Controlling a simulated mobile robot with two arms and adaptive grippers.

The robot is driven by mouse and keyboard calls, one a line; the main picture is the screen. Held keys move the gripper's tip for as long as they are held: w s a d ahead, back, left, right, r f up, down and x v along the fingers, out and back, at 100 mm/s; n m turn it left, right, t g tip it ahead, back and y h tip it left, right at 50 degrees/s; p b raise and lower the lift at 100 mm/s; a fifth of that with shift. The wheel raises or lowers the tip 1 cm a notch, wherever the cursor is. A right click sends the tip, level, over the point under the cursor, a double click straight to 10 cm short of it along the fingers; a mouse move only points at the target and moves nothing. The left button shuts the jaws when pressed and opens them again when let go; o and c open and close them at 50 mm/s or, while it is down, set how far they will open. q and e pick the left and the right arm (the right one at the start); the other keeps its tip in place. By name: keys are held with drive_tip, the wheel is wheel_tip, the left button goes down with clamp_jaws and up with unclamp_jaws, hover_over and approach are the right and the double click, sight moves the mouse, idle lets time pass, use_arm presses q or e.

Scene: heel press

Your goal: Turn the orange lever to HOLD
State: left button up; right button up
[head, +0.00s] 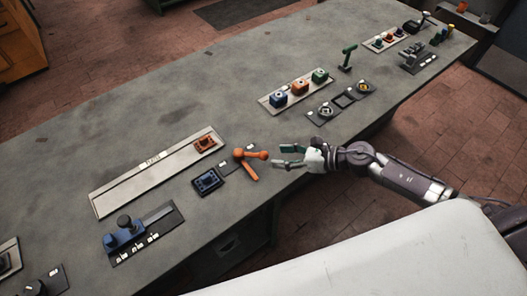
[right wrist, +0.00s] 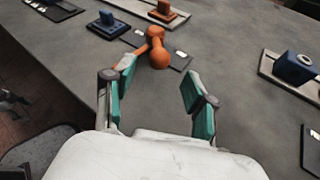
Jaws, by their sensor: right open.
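The orange lever (head: 250,160) stands on a dark plate near the front edge of the bench. White labels lie on the lever's plate, but HOLD is too small to read. My left gripper does not show.
A blue device (head: 207,181) sits close left of the lever. A long pale rail (head: 120,190) with an orange block (head: 205,143) lies behind it. A board of coloured blocks (head: 268,103) is farther right. The grey bench (head: 180,100) is bare behind.

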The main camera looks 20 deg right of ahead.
sight(264, 154)
drive_tip(key=p+x, duration=0.1)
drive_tip(key=x, duration=0.5)
drive_tip(key=shift+w+a+f, duration=0.1)
drive_tip(key=shift+a, duration=0.2)
clamp_jaws()
